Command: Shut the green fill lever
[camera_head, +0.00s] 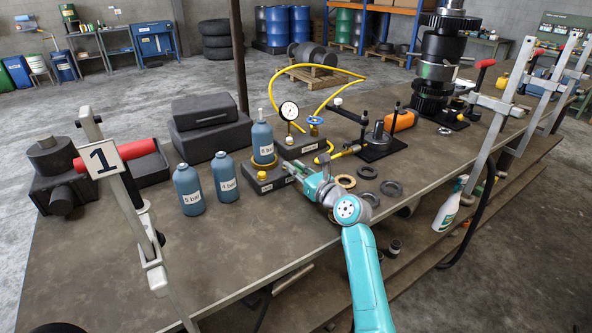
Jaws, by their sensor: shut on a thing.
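My gripper (293,170) reaches from the front right to the right side of a black block (268,183) on the bench. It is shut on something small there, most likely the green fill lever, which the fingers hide. I cannot make out the lever or its angle. A blue bottle labelled 8 bar (262,142) stands upright in a gold ring on this block.
Two blue bottles, 5 bar (188,189) and 4 bar (224,176), stand left of the block. Behind are a dial gauge (289,111), a blue handwheel (315,121) and a yellow hose (327,104). Loose rings (391,188) lie right of my gripper.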

